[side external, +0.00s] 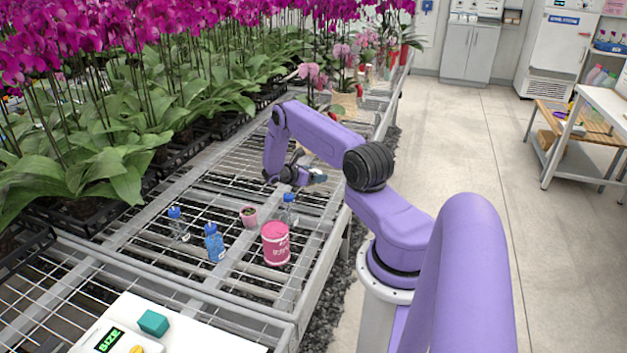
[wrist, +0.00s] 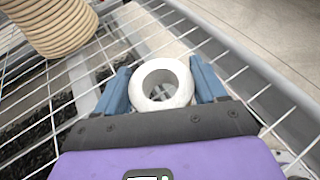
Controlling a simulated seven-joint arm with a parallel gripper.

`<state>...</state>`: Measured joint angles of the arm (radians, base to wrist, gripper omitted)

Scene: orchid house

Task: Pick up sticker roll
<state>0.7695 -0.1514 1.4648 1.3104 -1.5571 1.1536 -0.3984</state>
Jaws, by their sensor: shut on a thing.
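The sticker roll (wrist: 184,82) is a white ring with an open middle. In the wrist view it sits between the two blue fingers of my gripper (wrist: 160,72), which are shut on its sides. White mesh of the bench shows below it. In the side view my gripper (side external: 317,176) is over the metal mesh bench, beyond the bottles. The roll is too small there to make out clearly.
A beige ribbed coil (wrist: 50,22) is at the wrist view's upper left. On the mesh bench (side external: 215,275) stand a pink tub (side external: 276,244), a blue bottle (side external: 214,243), clear bottles (side external: 178,224) and a small pink pot (side external: 249,216). Orchids (side external: 100,170) crowd the left.

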